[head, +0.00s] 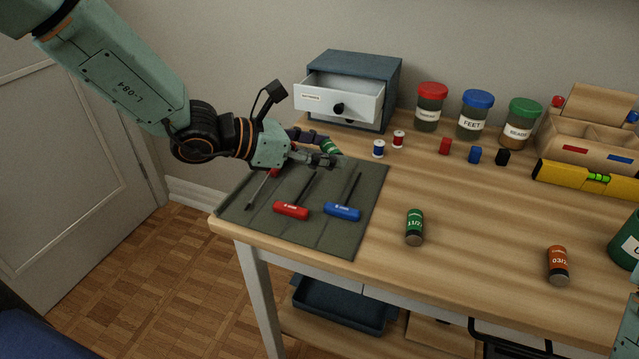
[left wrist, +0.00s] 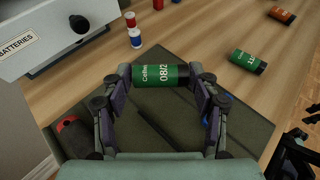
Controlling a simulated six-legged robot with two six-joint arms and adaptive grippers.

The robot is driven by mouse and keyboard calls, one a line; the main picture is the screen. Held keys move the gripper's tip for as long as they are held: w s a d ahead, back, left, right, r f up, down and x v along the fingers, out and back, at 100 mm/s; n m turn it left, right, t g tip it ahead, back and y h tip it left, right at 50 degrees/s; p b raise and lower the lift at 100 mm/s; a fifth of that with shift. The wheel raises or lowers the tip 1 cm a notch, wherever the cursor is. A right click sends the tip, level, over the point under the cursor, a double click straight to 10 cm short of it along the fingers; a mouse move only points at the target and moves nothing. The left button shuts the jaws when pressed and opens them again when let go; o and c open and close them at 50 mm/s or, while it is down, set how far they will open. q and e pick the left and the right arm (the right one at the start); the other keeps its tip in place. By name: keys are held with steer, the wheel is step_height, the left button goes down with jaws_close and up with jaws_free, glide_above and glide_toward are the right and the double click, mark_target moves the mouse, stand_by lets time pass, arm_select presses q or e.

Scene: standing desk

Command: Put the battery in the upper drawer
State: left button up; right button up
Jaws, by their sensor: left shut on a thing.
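My left gripper (head: 328,152) is shut on a green battery (left wrist: 162,76), held crosswise between its two fingers in the left wrist view. The held battery also shows in the head view (head: 328,146), partly hidden by the fingers, above the far part of the grey-green tool mat (head: 345,240). The upper drawer (head: 345,104), white with a black knob and a "BATTERIES" label, is pulled out of the blue-grey cabinet (head: 362,68). It stands just behind the gripper, and its front shows at the upper left of the left wrist view (left wrist: 45,40). My right gripper is not in view.
Another green battery (head: 415,228) and an orange battery (head: 557,265) are on the desk. Screwdrivers and T-handled tools lie on the mat. Blue (head: 378,149) and red (head: 398,140) spools stand near the drawer's right side. Jars, small blocks and a yellow level (head: 585,178) are farther right.

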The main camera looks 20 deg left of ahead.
mark_target(322, 186)
arm_select(q)
steer(key=f, duration=0.2)
steer(key=shift+a+f+b, duration=0.2)
steer(key=shift+f+b, duration=0.1)
step_height(322, 186, down, 3)
steer(key=shift+d+b, duration=0.1)
steer(key=shift+b, duration=0.55)
steer(key=shift+w, duration=0.1)
steer(key=shift+f, duration=0.15)
steer(key=o, duration=1.2)
steer(key=shift+o, duration=0.4)
